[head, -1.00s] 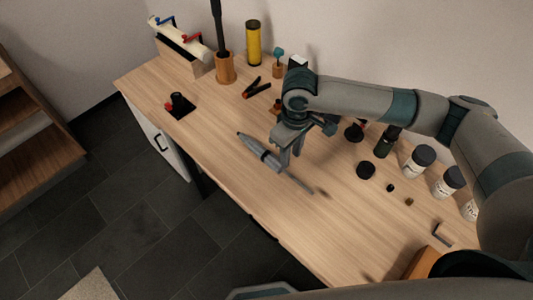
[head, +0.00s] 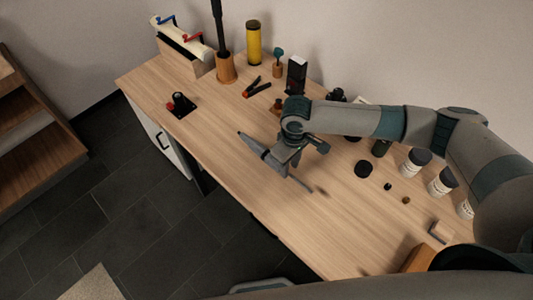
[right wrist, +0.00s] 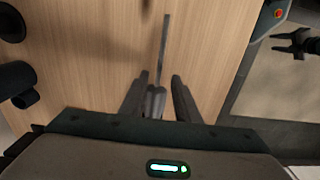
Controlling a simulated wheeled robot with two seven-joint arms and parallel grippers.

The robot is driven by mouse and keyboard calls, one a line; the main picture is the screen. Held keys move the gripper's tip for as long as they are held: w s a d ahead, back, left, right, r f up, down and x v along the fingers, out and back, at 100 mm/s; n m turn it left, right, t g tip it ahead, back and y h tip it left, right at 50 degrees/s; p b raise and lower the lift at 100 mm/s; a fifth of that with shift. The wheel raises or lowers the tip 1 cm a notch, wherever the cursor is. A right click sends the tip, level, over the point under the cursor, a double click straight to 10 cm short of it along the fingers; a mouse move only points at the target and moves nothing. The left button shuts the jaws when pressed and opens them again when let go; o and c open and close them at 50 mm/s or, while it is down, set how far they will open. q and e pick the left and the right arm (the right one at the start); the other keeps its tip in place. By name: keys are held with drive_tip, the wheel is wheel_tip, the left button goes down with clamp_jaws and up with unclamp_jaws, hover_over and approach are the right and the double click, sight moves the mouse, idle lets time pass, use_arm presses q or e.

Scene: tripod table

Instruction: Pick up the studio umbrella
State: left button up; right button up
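The studio umbrella (head: 252,142) is a slim grey folded shape with a dark tip and a thin shaft. It lies diagonally on the wooden table near the front edge. In the right wrist view its body and shaft (right wrist: 163,45) run between my fingers. My right gripper (head: 278,165) is down at the umbrella's middle and hides part of it. In the right wrist view the fingers of the right gripper (right wrist: 157,84) stand apart on either side, with a gap clearest on the right.
The table (head: 220,135) also holds a yellow cylinder (head: 253,40), orange-handled pliers (head: 256,88), a black box (head: 296,75) and several white jars (head: 415,162) at the right. A dark round lid (head: 364,168) lies behind the umbrella. Bare wood surrounds the umbrella.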

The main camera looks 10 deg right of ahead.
drive_tip(key=shift+d+f+p, duration=0.1)
drive_tip(key=shift+f+p, duration=0.45)
drive_tip(key=shift+f, duration=1.3)
drive_tip(key=shift+c, duration=0.6)
clamp_jaws()
